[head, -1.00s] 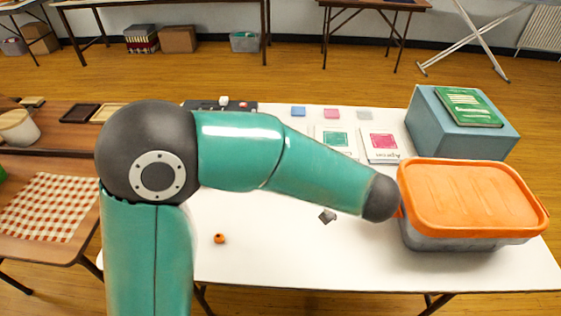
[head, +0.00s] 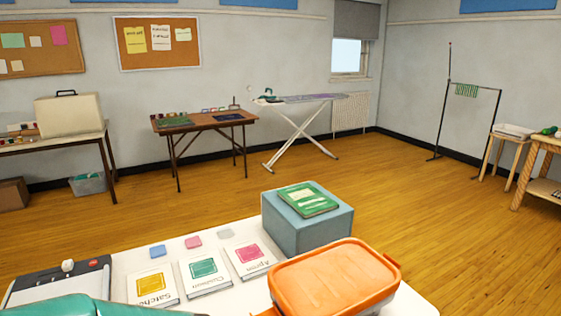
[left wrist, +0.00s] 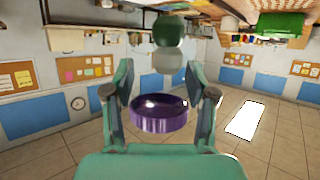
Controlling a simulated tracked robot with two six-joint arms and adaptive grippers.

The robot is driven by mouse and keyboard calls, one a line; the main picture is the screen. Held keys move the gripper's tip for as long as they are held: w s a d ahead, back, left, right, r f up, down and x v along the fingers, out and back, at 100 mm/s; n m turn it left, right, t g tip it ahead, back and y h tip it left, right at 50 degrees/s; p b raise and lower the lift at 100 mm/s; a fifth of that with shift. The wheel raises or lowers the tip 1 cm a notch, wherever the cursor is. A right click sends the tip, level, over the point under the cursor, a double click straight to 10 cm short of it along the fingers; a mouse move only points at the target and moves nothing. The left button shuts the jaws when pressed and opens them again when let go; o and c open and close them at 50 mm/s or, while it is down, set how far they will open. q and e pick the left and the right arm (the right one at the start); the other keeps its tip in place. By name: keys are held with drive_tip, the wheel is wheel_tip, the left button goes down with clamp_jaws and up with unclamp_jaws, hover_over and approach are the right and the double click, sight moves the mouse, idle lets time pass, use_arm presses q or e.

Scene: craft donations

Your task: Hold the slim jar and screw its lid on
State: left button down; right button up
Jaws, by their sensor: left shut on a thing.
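In the left wrist view, my left gripper (left wrist: 162,112) is shut on a round, shiny purple lid (left wrist: 160,122), with one finger on each side of it. Behind the lid, in line with it, is a rounded dark green thing (left wrist: 168,30) with a pale, glassy part (left wrist: 169,66) beside it. I cannot tell what this is, or whether it touches the lid. I cannot make out the slim jar for certain in either view.
In the head view, the white table (head: 215,305) holds a clear bin with an orange lid (head: 333,280), a blue-grey box (head: 308,225) topped by a green book (head: 307,199), and several pattern booklets. Wooden floor lies open beyond the table.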

use_arm(q)
drive_tip(key=w+a+f+m+t+h+p, duration=0.1)
drive_tip(key=w+a+f+m+t+h, duration=0.1)
drive_tip(key=w+f+m+t, duration=0.3)
drive_tip(key=w+d+f+m+t+h+p, duration=0.1)
drive_tip(key=w+d+f+m+t+h, duration=0.4)
drive_tip(key=d, duration=0.3)
drive_tip(key=d+m+h, duration=0.1)
drive_tip(key=d+h, duration=0.1)
drive_tip(key=d, duration=0.1)
drive_tip(key=w+d+f+m+h, duration=0.1)
drive_tip(key=d+m+h, duration=0.1)
drive_tip(key=d, duration=0.1)
drive_tip(key=d+f+m+h, duration=0.1)
drive_tip(key=d+m+h, duration=0.1)
drive_tip(key=d, duration=0.1)
drive_tip(key=shift+w+d+f, duration=0.2)
drive_tip(key=shift+w+d, duration=0.1)
drive_tip(key=shift+t, duration=0.3)
